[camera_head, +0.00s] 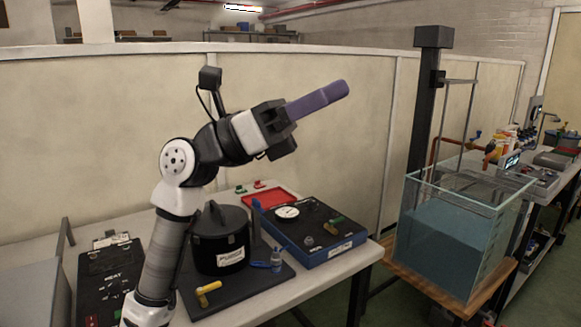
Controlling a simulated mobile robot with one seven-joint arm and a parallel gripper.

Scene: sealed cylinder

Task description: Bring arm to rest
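My arm rises from the bottom left in the head view and bends right at its white elbow joint. My gripper (320,98) is up in the air in front of the cream partition, pointing right and slightly up, with a dark wrist block behind it. A long purple piece extends from that block. I cannot tell whether it is the gripper's fingers seen from the side or something held, so opening is unclear. A black lidded cylinder (219,240) with a white label stands upright on a dark board, below and apart from the gripper.
A glass water tank (450,240) stands right on a wooden base. The air around the gripper looks clear.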

